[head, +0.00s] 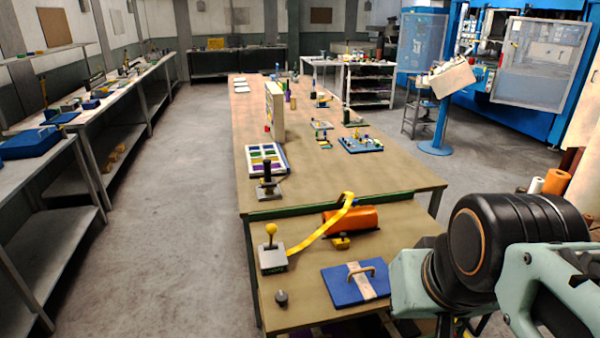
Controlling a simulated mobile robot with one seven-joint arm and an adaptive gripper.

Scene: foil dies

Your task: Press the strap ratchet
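A yellow strap (318,233) rises from the near bench towards a raised end above an orange block (352,221). A small yellow piece (341,242) sits on the bench just in front of the orange block. I cannot tell for sure which part is the ratchet. My arm reaches in from the lower right, to the right of the strap and apart from it. The fingers of my gripper do not show; my arm links and the frame's lower edge hide that area.
The near bench (300,303) also holds a yellow-knobbed lever on a grey base (272,255), a dark knob (281,298) and a blue plate with a handle (340,289). A longer table (330,185) stands behind. Open floor (165,230) lies left.

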